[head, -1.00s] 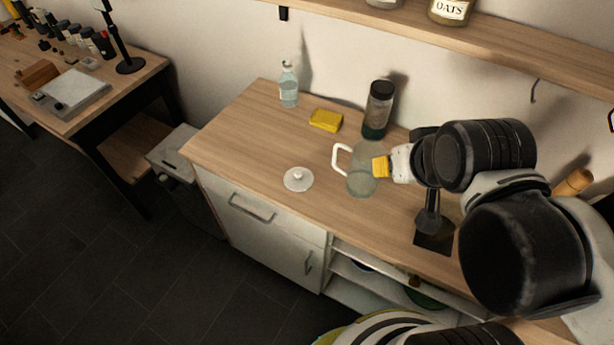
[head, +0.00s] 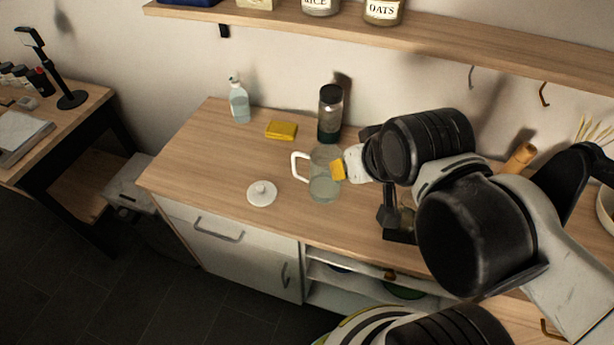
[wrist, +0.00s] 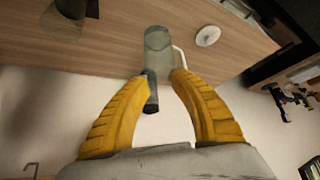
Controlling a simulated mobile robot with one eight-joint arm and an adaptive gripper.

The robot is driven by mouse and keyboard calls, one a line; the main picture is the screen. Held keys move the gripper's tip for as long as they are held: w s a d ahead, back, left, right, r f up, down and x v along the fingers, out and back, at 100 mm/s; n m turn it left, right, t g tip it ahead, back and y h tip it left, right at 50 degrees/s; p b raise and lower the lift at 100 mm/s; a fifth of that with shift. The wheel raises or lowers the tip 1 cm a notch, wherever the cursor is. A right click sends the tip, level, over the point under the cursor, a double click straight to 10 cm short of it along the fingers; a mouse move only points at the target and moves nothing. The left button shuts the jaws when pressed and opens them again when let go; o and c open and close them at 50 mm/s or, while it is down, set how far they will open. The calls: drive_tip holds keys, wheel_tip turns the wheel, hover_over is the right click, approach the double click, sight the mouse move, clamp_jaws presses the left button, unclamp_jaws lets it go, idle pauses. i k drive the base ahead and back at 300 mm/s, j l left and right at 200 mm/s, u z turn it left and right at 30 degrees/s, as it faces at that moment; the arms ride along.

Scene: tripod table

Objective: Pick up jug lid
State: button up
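The jug lid (head: 262,194) is a white disc with a small knob. It lies on the wooden counter left of the clear jug (head: 324,185), apart from it. In the wrist view the lid (wrist: 207,36) is at the upper right, beyond the jug (wrist: 158,42) and its white handle. My gripper (head: 339,169) has yellow fingers and appears at the right side of the jug in the head view. In the wrist view my gripper (wrist: 156,79) is open with its fingers well apart and nothing held. I cannot tell whether a finger touches the jug.
A dark bottle (head: 330,115) stands behind the jug. A yellow sponge (head: 282,130) and a spray bottle (head: 239,102) are at the back left. A shelf (head: 440,38) runs above. The counter (head: 195,165) around the lid is clear.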

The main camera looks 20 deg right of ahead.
sight(261, 194)
drive_tip(key=i+j, duration=0.1)
drive_tip(key=j, duration=0.45)
drive_tip(key=i+j, duration=0.1)
drive_tip(key=j, duration=0.45)
drive_tip(key=i+j, duration=0.1)
drive_tip(key=j, duration=0.45)
drive_tip(key=i+j+z, duration=0.1)
drive_tip(key=j, duration=0.45)
